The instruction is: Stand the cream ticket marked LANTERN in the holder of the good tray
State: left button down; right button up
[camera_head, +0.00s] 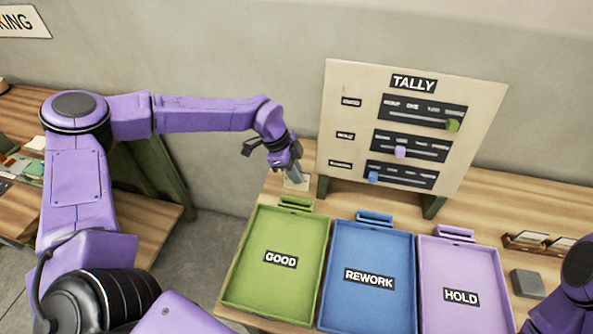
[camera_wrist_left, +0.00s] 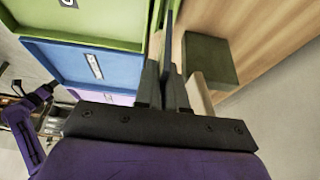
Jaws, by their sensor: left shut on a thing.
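My left gripper (camera_head: 294,176) is shut on a cream ticket (camera_head: 299,184), held behind the green good tray (camera_head: 238,290). I cannot read the ticket's marking. The left wrist view shows the left fingers (camera_wrist_left: 164,85) close together, with a thin edge-on piece between them. The tray's green slotted holder (camera_head: 296,203) is at its back edge, just below the ticket in the head view; whether they touch is unclear. My right arm (camera_head: 577,285) shows at the right edge of the head view; its gripper (camera_wrist_left: 18,88) seems to show small in the left wrist view.
A TALLY board (camera_head: 350,180) on dark green feet (camera_wrist_left: 212,60) stands close behind the trays, right of my left gripper. The blue REWORK tray (camera_head: 368,250) and purple HOLD tray (camera_head: 462,265) sit beside the green one. A ticket rack (camera_head: 540,247) and grey block (camera_head: 527,284) are at right.

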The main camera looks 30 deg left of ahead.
aim_at(296, 187)
pick_arm(q)
jog(key=shift+f+b, duration=2)
jog(key=shift+f, duration=1.2)
jog(key=shift+f+b, duration=1.3)
jog(key=shift+f, duration=0.25)
jog(key=c, duration=1.1)
grip_release()
jog(key=b+v, duration=0.1)
jog(key=v, duration=0.9)
jog(key=shift+a+r+b, duration=0.1)
jog(key=shift+r+b, duration=0.25)
jog(key=shift+r, duration=0.05)
